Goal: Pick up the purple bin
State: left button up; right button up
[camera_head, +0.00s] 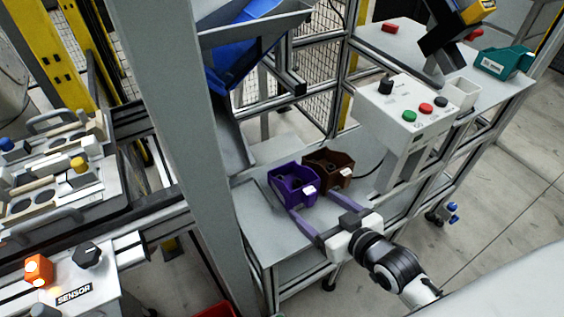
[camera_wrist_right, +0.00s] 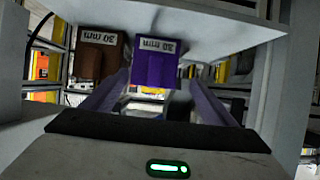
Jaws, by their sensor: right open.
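The purple bin (camera_head: 291,186) stands on a light grey shelf, with a white label on its front. In the right wrist view, the purple bin (camera_wrist_right: 155,62) and its "30 mm" label appear upside down. My right gripper (camera_head: 310,202) is open, with its two long purple fingers pointing toward the front of the bin. In the wrist view, the fingers of the right gripper (camera_wrist_right: 158,80) lie to either side of the bin's outline, with nothing held. I cannot tell whether the fingertips reach past the bin's front face. My left gripper is not in view.
A brown bin (camera_head: 330,168) stands close beside the purple bin, at its right in the head view. A control box (camera_head: 408,112) with coloured buttons rises to the right. A grey post (camera_head: 180,130) stands left of the shelf (camera_head: 262,232). Bare shelf lies left of the bin.

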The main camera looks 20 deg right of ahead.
aim_at(310, 193)
jog(key=w, duration=0.2)
jog(key=w+r, duration=0.1)
jog(key=shift+w+d, duration=0.15)
jog(key=shift+w, duration=0.2)
jog(key=shift+x, duration=1.2)
jog(key=x, duration=0.4)
jog(key=shift+w, duration=0.15)
jog(key=shift+w+f, duration=0.2)
jog(key=shift+w, duration=0.35)
jog(key=c, duration=0.8)
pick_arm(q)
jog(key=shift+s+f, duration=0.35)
